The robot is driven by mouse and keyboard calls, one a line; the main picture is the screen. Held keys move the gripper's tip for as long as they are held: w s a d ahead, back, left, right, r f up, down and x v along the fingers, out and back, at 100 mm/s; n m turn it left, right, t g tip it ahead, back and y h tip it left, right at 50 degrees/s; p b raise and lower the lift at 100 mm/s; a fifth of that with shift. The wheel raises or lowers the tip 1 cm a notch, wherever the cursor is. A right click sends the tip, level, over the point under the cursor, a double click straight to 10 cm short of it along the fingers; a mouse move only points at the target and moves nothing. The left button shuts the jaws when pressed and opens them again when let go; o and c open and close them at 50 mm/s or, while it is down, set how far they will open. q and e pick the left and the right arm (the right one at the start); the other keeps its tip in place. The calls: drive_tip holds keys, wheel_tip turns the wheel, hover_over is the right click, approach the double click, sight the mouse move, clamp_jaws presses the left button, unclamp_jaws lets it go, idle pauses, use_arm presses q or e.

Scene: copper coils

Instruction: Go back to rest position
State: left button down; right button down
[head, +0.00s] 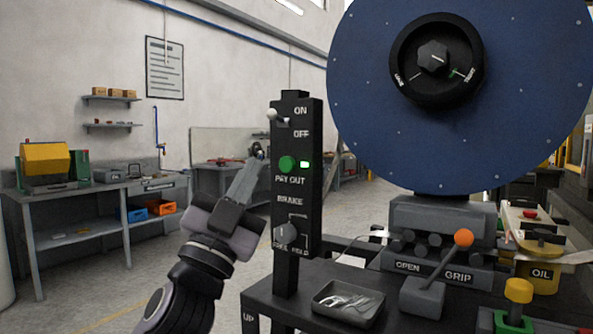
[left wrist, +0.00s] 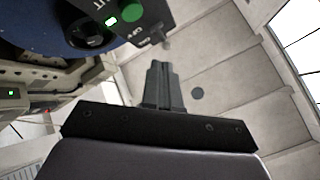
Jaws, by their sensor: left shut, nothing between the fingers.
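My left gripper (head: 250,170) is raised just left of the black control post, with its fingers together and nothing between them. In the left wrist view its closed fingers (left wrist: 162,85) point toward the ceiling. The control post (head: 312,185) carries a toggle lever (head: 277,115) near ON and OFF, a green PAY OUT button (head: 287,164) with a lit green lamp (head: 305,164), and a BRAKE knob (head: 286,235). The green button also shows in the left wrist view (left wrist: 131,11). The fingers appear apart from the post. My right gripper is in neither view.
A large blue reel (head: 370,90) with a black hub stands at the right. Below it are an orange-tipped grip lever (head: 463,238) and a grey tray (head: 347,302) of metal bits. A workbench (head: 90,190) stands far left. The floor left of my arm is clear.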

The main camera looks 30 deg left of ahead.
use_arm(q)
wheel_tip(320, 180, down, 30)
drive_tip(key=n+g+y, duration=0.3)
drive_tip(key=n+g, duration=0.3)
drive_tip(key=g, duration=0.6)
drive_tip(key=s+d+f+g+h, duration=0.1)
drive_tip(key=s+d+f+g, duration=0.1)
drive_tip(key=s+f+g, duration=0.4)
drive_tip(key=s+d+f+g+h, duration=0.1)
drive_tip(key=s+d+f+g, duration=0.1)
drive_tip(key=s+f, duration=0.65)
drive_tip(key=s+d+f+g+h, duration=0.2)
drive_tip(key=s+d+f+g, duration=0.15)
drive_tip(key=s+f, duration=0.4)
drive_tip(key=w+d+m+t+h+p, duration=0.1)
drive_tip(key=w+d+t+p, duration=0.1)
drive_tip(key=w+t+p, duration=0.3)
drive_tip(key=t+p, duration=0.1)
drive_tip(key=p, duration=0.3)
drive_tip(key=shift+w+r+t+h, duration=0.3)
drive_tip(key=shift+w+r+t, duration=0.05)
drive_tip(key=shift+r, duration=0.05)
